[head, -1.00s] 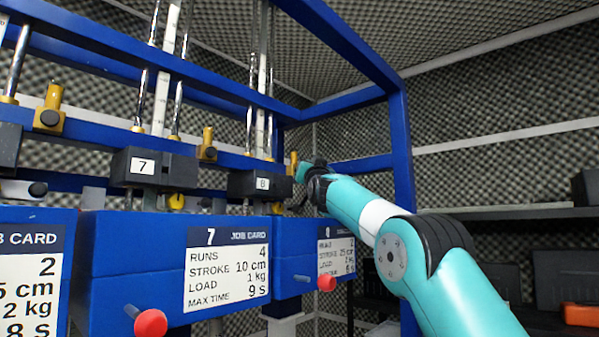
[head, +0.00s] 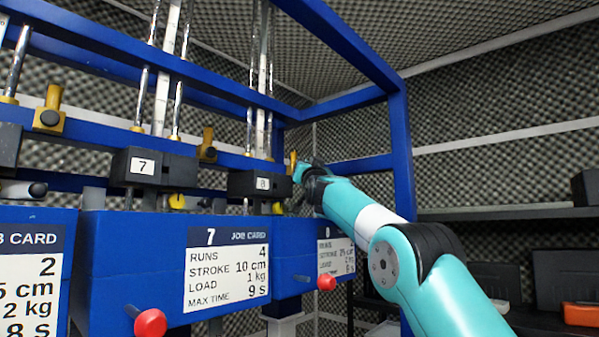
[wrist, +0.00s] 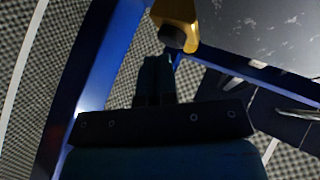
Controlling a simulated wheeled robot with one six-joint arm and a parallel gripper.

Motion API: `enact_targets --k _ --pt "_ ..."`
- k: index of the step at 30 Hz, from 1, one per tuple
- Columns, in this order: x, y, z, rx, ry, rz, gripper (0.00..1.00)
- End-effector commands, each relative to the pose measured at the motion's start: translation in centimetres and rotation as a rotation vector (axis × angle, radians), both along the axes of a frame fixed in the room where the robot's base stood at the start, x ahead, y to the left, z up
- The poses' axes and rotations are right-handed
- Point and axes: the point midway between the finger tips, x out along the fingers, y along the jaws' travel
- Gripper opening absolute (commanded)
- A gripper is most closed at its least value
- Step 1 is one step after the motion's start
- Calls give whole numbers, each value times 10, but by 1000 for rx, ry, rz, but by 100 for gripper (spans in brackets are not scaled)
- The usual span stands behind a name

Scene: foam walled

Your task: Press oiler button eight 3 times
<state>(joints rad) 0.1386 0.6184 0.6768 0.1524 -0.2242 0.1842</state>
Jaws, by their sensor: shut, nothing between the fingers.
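The yellow oiler (head: 293,161) beside the block labelled 8 (head: 262,184) is on the blue rail, at the middle of the head view. In the wrist view the oiler (wrist: 178,12) is at the top, with its dark round button (wrist: 172,37) facing my gripper. My gripper (wrist: 159,60) is shut and empty, its fingertips just below the button in the picture. I cannot tell whether they touch it. In the head view my gripper (head: 301,172) is small, right beside the oiler, and the button is hidden.
Two more yellow oilers, one by block 7 (head: 207,146) and one farther left (head: 49,110), are on the same rail. Red knobs (head: 150,323) stick out below the job cards. A blue frame post (head: 402,150) stands close behind my arm. Dark shelves (head: 510,213) are at right.

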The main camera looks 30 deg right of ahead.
Motion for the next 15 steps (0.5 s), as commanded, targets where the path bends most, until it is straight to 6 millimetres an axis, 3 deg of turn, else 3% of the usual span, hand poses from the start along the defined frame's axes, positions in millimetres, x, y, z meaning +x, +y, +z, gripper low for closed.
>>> enact_targets --k 15 --pt "5 2 0 0 0 0 0"
